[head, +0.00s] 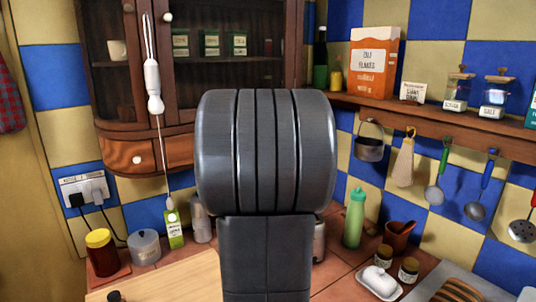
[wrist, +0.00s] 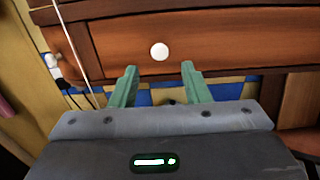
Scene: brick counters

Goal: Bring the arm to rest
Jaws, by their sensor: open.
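My gripper (wrist: 158,80) shows in the wrist view with its two green fingers apart and nothing between them. It points toward the lower part of a wooden wall cabinet (wrist: 230,40) with a round white knob (wrist: 159,51). I cannot tell how far the fingertips are from the cabinet. In the head view my own dark grey arm fills the middle and hides the gripper. The cabinet (head: 120,142) stands behind the arm there.
Utensils hang under a shelf (head: 450,118) at right. A cord with a white handle (head: 154,88) hangs at left.

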